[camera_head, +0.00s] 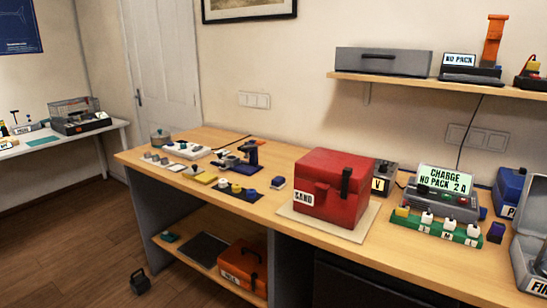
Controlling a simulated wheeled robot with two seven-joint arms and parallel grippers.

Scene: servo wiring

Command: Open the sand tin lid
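The sand tin (328,205) is a red box on the right half of the wooden workbench (260,165). Its white label reads SAND. It stands upright on a pale square mat (300,221). Its red lid (345,164) looks closed, lying flat over the top. The inside of the tin is hidden. Neither of my grippers shows in the head view.
Right of the tin are a charger (446,197) reading "CHARGE NO PACK 2 A", a green strip of several small blocks (436,230) and a grey open case (525,265). Small parts lie left of it. A shelf (440,86) hangs above. An orange-red box (243,268) sits below.

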